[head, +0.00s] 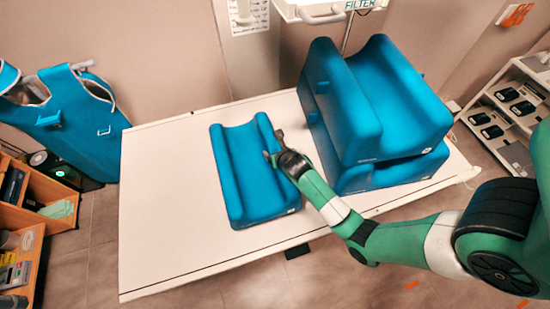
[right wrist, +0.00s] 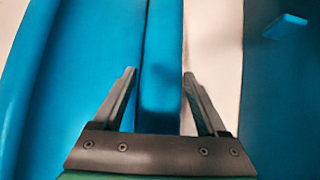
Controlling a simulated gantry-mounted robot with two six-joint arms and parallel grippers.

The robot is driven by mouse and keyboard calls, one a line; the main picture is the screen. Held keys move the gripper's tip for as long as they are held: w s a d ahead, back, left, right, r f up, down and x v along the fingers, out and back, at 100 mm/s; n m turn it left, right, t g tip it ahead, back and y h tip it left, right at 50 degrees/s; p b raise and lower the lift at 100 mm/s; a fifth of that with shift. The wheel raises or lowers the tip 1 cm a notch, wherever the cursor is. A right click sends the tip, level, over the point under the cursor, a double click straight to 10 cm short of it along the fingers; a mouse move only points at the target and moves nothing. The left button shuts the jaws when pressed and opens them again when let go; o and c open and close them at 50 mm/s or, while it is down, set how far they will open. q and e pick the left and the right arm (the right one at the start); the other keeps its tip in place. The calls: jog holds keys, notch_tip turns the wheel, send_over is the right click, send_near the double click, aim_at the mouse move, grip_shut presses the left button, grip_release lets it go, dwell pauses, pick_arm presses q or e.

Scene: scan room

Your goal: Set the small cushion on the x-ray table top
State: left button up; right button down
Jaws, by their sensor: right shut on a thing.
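The small blue cushion (head: 243,170), a long pad with a trough along its length, appears flat over the middle of the white x-ray table top (head: 165,215). Whether its underside touches the table cannot be told. My right gripper (head: 274,146) is at the cushion's right long side and is shut on it. In the right wrist view the fingers (right wrist: 160,90) stand on either side of a blue part of the cushion (right wrist: 160,65). My left gripper is not in view.
Larger blue cushions (head: 400,95) are stacked on the table's right end, close to my right gripper. A rack (head: 515,110) stands at the right. The table's left part is clear.

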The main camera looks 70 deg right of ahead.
jog(key=f, duration=0.1)
jog(key=f+b, duration=0.1)
jog(key=f, duration=0.1)
jog(key=shift+w+d, duration=0.1)
jog(key=shift+w, duration=0.2)
jog(key=shift+f, duration=0.3)
grip_release()
jog(key=shift+s, duration=0.1)
jog(key=shift+s+a+r, duration=0.1)
jog(key=shift+a+r, duration=0.1)
jog(key=shift+r, duration=0.15)
jog(key=p+v, duration=0.3)
jog(key=v, duration=0.8)
jog(key=shift+a+p, duration=0.1)
jog(key=shift+p, duration=0.2)
